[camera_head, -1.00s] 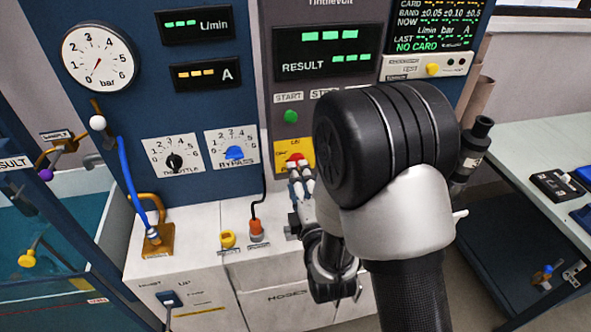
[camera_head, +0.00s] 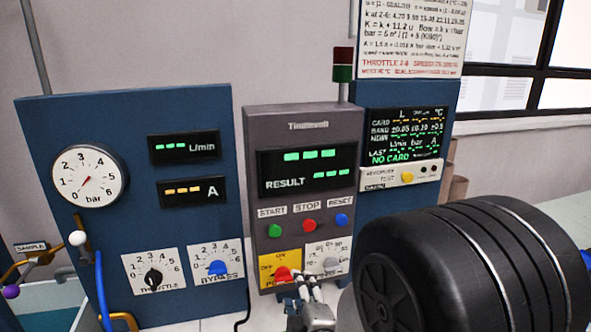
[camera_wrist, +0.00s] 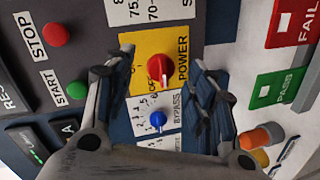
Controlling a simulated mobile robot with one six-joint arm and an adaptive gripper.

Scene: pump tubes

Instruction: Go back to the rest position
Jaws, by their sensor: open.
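My gripper (camera_head: 306,296) is in front of the lower part of the grey test panel (camera_head: 262,210), close to the red POWER knob (camera_head: 283,273) on its yellow plate. In the wrist view my gripper (camera_wrist: 162,65) has its two fingers spread with nothing between them. The red knob (camera_wrist: 160,70) and the blue BYPASS knob (camera_wrist: 157,119) show through the gap, and the fingers look apart from both. In the head view a black arm joint of mine fills the lower right and hides what lies behind it.
The blue panel (camera_head: 110,120) carries a pressure gauge (camera_head: 88,177), a THROTTLE knob (camera_head: 153,278) and the BYPASS knob (camera_head: 217,268). START, STOP and RESET buttons (camera_head: 308,224) sit above the POWER knob. A blue hose (camera_head: 102,290) runs down at left. Open space lies before the upper panels.

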